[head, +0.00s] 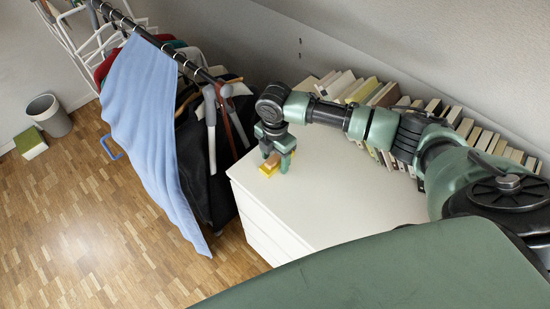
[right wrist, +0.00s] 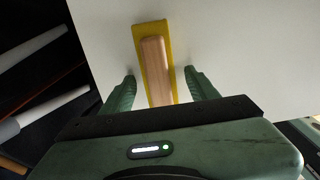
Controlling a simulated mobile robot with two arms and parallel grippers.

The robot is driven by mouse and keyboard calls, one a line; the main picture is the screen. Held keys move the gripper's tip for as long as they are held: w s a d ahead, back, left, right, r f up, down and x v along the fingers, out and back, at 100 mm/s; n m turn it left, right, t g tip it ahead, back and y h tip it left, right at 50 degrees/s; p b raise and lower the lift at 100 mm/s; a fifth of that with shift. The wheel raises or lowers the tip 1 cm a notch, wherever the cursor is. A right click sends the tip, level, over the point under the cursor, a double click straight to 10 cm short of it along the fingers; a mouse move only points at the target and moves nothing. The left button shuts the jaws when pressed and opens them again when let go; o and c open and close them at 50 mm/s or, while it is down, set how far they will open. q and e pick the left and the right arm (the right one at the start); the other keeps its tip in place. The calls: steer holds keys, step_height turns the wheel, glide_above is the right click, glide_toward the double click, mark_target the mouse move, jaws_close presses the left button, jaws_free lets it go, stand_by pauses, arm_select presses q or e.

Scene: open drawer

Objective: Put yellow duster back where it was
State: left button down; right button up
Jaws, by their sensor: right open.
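The yellow duster (head: 270,164), with a wooden handle on its top, lies on the white drawer cabinet (head: 330,190) near its left corner. In the right wrist view the duster (right wrist: 155,62) lies on the white top, its near end between my fingers. My right gripper (head: 280,163) points down at the duster. In the right wrist view its fingers (right wrist: 160,88) are open, one on each side of the duster, with gaps to both. The cabinet's drawer fronts show only partly, and I see no open drawer. My left gripper is not in view.
Rows of books (head: 360,90) stand behind the cabinet along the wall. A clothes rack with a blue cloth (head: 140,110) and dark garments stands close to the cabinet's left side. A bin (head: 48,115) and a green-topped box (head: 30,142) sit at the far left. The wooden floor at left is clear.

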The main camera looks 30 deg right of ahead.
mark_target(275, 158)
step_height(275, 158, up, 12)
steer(key=b, duration=0.1)
steer(key=shift+r, duration=0.15)
stand_by(0.6)
